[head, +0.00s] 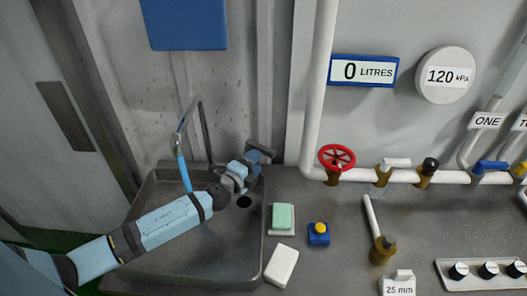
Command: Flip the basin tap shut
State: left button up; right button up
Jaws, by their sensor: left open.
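The basin (160,250) is a grey metal sink at the left of the counter. Its tap has a thin curved metal spout (188,116), and a blue stream of water (184,172) runs down from it into the basin. My left arm reaches across the basin from the left. My left gripper (264,154) is open at the basin's back right rim, to the right of the spout. The tap's handle cannot be made out; the gripper and wrist cover that area. I cannot tell if the gripper touches anything. My right gripper is not in view.
Right of the basin are a green sponge (283,216), a white block (281,265) and a blue box with a yellow button (319,238). A white pipe (450,177) with a red wheel (336,157) and several valves runs along the wall. A white-handled brass valve (381,249) stands further right.

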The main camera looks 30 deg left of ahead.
aim_at(260, 150)
pick_arm(q)
jog(key=w, duration=0.4)
jog(key=shift+w+d, duration=0.3)
grip_shut()
